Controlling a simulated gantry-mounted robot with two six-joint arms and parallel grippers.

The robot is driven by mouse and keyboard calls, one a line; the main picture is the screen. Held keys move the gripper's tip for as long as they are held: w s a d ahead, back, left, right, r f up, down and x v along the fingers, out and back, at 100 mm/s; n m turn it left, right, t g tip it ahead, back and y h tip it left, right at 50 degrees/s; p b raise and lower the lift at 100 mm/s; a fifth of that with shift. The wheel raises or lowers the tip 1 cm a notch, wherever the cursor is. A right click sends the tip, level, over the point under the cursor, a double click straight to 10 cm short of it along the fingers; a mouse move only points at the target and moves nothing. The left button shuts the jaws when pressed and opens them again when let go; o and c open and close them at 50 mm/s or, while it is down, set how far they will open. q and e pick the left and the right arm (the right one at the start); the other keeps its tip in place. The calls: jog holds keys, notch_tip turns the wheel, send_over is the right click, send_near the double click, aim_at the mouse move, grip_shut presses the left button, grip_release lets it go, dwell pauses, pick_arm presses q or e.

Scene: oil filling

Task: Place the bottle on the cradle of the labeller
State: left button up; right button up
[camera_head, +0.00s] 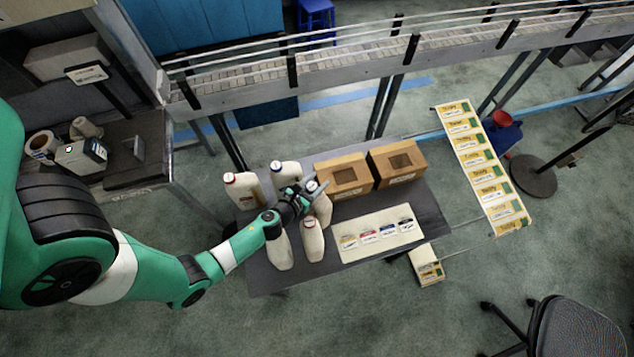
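Several white bottles stand on the dark table: one with a red cap (243,190), one with a blue cap (286,177), one at the front (312,241) and another (280,251) partly behind my arm. My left gripper (311,188) is over the group, right beside a bottle (322,210) that it partly hides. Its fingers are too small to show whether they hold that bottle. On the left bench is a small device with a screen (82,157) and rolls (42,146), possibly the labeller; I cannot make out its cradle. My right gripper is out of view.
Two cardboard boxes (344,176) (397,161) stand at the table's back. A pale card with labels (380,234) lies in front of them. A conveyor (340,70) runs behind. A long label board (481,165) and an office chair (575,328) are at the right.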

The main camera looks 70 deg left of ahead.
pick_arm(q)
grip_shut()
dwell(0.9)
jog(key=shift+r, duration=0.1)
